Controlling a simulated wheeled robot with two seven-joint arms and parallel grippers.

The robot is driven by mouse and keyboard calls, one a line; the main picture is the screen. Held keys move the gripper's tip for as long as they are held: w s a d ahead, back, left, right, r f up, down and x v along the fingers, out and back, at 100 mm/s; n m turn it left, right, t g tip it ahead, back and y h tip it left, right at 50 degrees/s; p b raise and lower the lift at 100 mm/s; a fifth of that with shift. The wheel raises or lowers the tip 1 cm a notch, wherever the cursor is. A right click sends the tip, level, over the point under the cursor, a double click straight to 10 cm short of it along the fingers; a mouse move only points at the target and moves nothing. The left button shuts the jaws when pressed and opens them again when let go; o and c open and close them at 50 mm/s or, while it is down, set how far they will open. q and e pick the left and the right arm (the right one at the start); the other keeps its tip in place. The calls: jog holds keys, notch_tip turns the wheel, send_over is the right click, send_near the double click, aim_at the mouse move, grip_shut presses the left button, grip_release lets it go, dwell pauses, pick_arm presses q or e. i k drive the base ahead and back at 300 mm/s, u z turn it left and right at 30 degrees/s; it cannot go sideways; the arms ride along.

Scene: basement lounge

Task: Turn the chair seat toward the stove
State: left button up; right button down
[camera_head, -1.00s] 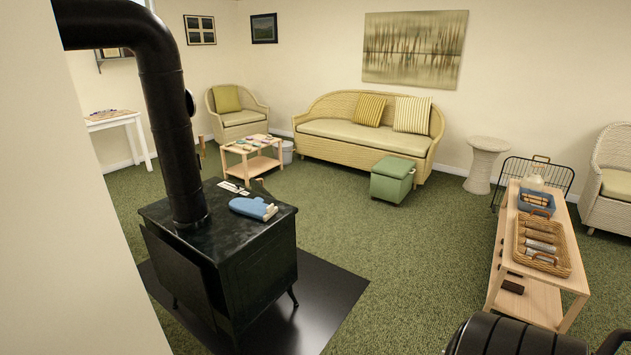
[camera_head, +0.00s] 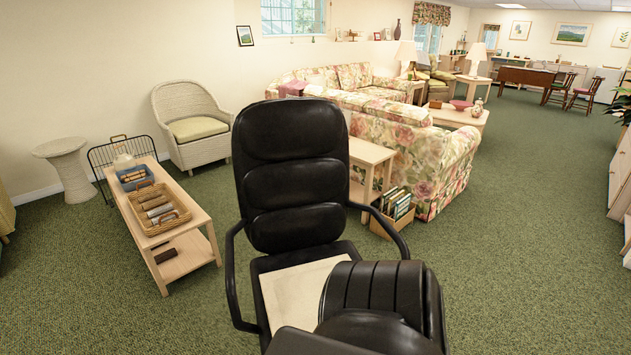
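A black padded chair (camera_head: 293,175) with curved armrests stands in the near middle. Its tall segmented backrest is on the far side, and its seat opens toward me. A flat cream patch (camera_head: 302,290) shows on the seat. A black ribbed rounded shape (camera_head: 375,287) covers the seat's near right part; I cannot tell whether it belongs to the chair. The stove is not in the current view. Neither of my grippers is in view.
A low wooden table (camera_head: 205,218) with a wicker basket (camera_head: 183,214) stands left of the chair. A wicker armchair (camera_head: 190,125) is behind it. A side table (camera_head: 372,155), a crate of books (camera_head: 393,226) and a floral sofa (camera_head: 425,160) are behind right. Green carpet is clear at right.

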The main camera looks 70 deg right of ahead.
aim_at(291, 156)
jog(key=z, duration=2.1)
